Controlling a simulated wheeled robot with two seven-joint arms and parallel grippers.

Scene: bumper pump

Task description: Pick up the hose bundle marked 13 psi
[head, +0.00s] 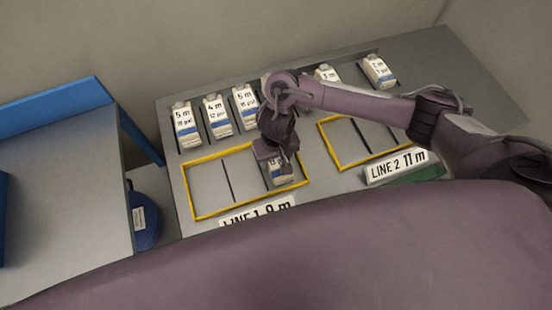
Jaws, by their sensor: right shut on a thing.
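My right gripper (278,158) points down over the right part of the yellow LINE 1 frame (192,217). It is shut on a white hose bundle (281,173) with a blue band. The gripper covers most of that bundle's label, so I cannot read its psi mark for certain. I cannot tell whether the bundle touches the table. Several similar bundles stand in a row at the back, among them a 5 m one (184,124), a 4 m, 12 psi one (216,115) and another 5 m one (246,106). My left gripper is out of view.
Behind my right arm stand a 3 m bundle (327,74) and a 2 m bundle (379,72). The LINE 1 sign (257,212) reads 9 m; the LINE 2 sign (397,167) reads 11 m. A blue-edged grey table (60,200) and a blue container (145,215) are left.

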